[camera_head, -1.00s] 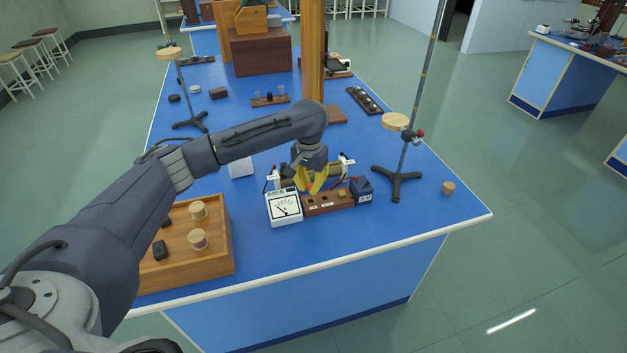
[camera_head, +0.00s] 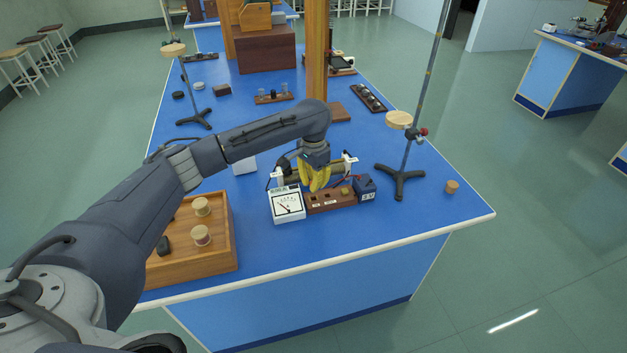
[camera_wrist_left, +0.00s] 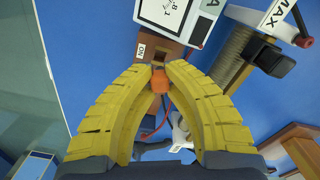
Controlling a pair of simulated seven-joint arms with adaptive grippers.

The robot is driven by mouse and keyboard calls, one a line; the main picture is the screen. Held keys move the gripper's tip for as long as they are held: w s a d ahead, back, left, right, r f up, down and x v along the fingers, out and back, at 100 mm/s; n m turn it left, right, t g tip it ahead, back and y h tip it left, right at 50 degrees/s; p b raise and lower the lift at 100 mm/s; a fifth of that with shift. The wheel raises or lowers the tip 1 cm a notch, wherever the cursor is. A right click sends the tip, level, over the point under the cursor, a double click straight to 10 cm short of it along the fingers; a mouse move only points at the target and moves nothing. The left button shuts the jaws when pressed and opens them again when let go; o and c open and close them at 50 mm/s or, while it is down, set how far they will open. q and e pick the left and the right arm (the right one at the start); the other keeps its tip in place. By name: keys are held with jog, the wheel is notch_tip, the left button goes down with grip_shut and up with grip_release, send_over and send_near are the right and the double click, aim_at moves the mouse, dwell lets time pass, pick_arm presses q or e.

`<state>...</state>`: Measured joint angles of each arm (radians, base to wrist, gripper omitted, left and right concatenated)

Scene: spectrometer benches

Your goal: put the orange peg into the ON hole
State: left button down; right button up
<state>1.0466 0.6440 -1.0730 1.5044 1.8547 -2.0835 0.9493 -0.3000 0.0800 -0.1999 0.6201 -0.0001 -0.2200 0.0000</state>
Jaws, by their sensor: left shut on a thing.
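My left gripper (camera_head: 317,190) has yellow fingers and hangs over the brown switch block (camera_head: 335,201) in the head view. In the left wrist view the gripper (camera_wrist_left: 159,76) is shut on the orange peg (camera_wrist_left: 160,84), whose top shows between the fingertips. The peg is at the near end of the brown block (camera_wrist_left: 166,48), close to the ON label (camera_wrist_left: 141,51). The fingertips hide the peg's lower part and the ON hole, so I cannot tell whether the peg is in it. The peg is hidden in the head view. My right gripper is not in view.
A white meter (camera_head: 287,205) stands left of the block and a dark blue box (camera_head: 365,188) right of it. A rheostat (camera_wrist_left: 240,62) with wires lies behind. A wooden tray (camera_head: 219,268) is at left; a tripod stand (camera_head: 400,174) is at right. The bench front is clear.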

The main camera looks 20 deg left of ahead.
aim_at(314, 194)
pick_arm(q)
jog(key=shift+f, duration=2.45)
jog(key=shift+f, duration=0.1)
jog(key=c, duration=1.4)
grip_release()
notch_tip(314, 194, up, 12)
